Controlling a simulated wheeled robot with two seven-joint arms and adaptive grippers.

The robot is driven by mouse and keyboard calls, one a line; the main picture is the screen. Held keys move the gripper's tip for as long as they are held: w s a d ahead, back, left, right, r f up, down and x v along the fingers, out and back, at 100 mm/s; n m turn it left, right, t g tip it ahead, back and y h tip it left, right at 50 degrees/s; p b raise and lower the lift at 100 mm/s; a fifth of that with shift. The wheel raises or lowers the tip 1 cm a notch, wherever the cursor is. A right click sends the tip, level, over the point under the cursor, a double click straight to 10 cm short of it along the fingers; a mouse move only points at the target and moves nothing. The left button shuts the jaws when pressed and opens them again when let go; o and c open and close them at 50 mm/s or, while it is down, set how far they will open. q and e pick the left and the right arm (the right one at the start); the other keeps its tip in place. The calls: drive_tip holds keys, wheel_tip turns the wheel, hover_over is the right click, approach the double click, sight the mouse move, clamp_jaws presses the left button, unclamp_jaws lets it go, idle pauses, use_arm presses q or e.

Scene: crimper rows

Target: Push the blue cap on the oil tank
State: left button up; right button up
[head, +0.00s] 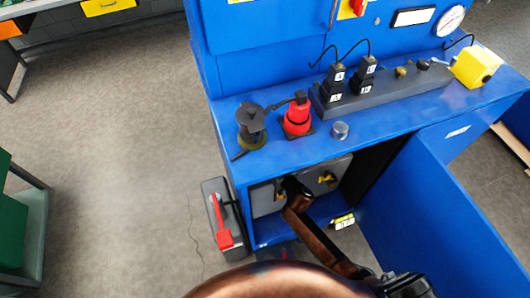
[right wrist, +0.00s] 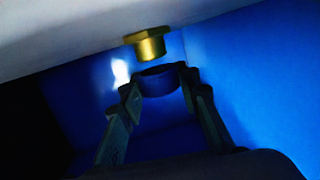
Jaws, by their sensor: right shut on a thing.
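The oil tank is the grey box (head: 338,166) inside the blue cabinet in the head view. Its pale underside (right wrist: 60,35) spans the top of the right wrist view. A brass hex fitting (right wrist: 148,43) sticks down from it. The blue cap (right wrist: 158,80), a dark ring, is held between the fingers of my right gripper (right wrist: 158,92). The cap sits just below the fitting and slightly right of it; I cannot tell whether they touch. In the head view my copper right arm reaches into the cabinet, and the cap is hidden there. My left gripper does not show clearly.
The open blue door (head: 435,210) stands right of the arm. Blue cabinet walls (right wrist: 250,85) close in around the gripper. Open floor (head: 120,130) lies left.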

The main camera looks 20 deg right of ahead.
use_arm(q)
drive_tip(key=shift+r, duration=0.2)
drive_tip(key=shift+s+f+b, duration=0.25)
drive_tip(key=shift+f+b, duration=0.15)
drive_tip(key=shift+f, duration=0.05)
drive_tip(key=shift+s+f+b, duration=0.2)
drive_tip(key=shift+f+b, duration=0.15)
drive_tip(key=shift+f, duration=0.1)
use_arm(e)
drive_tip(key=shift+f, duration=1.55)
drive_tip(key=o, duration=0.8)
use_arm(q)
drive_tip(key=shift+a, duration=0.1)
use_arm(e)
drive_tip(key=shift+s, duration=0.1)
drive_tip(key=v, duration=1.2)
